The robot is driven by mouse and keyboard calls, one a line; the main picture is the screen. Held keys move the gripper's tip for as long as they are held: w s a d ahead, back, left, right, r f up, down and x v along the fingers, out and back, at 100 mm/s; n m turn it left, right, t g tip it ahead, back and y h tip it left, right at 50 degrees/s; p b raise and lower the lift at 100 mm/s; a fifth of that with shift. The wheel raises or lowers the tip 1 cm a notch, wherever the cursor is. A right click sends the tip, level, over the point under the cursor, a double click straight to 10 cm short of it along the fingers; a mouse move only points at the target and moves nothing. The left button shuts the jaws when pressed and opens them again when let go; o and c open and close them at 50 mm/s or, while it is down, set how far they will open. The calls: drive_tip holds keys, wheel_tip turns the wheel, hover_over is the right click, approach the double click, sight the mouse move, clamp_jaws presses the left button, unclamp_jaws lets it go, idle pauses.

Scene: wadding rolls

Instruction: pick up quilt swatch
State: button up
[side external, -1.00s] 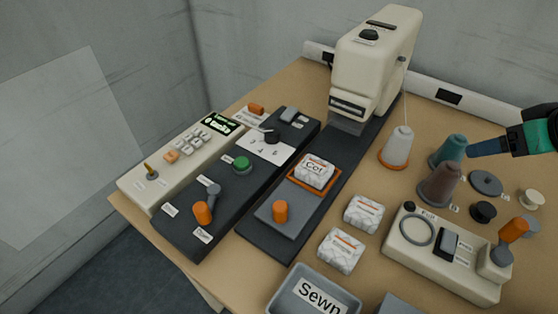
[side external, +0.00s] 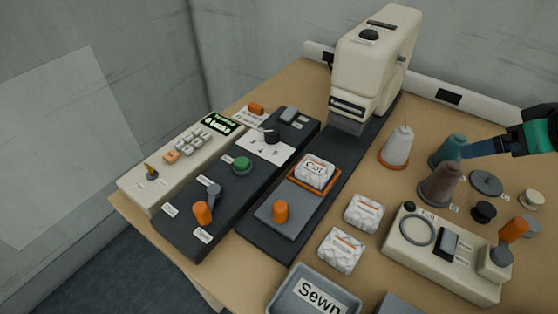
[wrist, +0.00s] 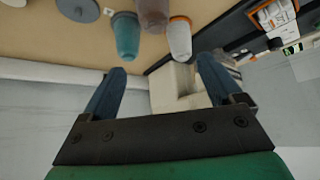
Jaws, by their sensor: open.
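Several white quilted swatches show in the side external view. One swatch (side external: 316,171), with a label, lies in an orange frame (side external: 293,180) on the dark machine bed. Two more, a swatch (side external: 364,213) and a nearer swatch (side external: 340,250), lie on the table to its right. My gripper (side external: 464,152) is at the right, by the teal cone (side external: 446,148) and well away from the swatches. In the wrist view its blue fingers (wrist: 163,66) are spread with nothing between them. The framed swatch (wrist: 272,14) shows at that view's top right.
A cream sewing machine (side external: 372,60) stands at the back. A white cone (side external: 396,145) and brown cone (side external: 440,182) stand left of my gripper. A cream control box (side external: 445,262) and grey "Sewn" tray (side external: 285,285) are in front. Control panels fill the left.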

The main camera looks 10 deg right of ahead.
drive_tip(key=shift+o, duration=0.5)
drive_tip(key=n+g, duration=0.7)
drive_tip(key=n, duration=0.2)
hover_over(315, 167)
wheel_tip(315, 167, down, 5)
drive_tip(key=shift+d+f, duration=0.1)
drive_tip(key=shift+f, duration=2.95)
drive_tip(key=c, duration=1.4)
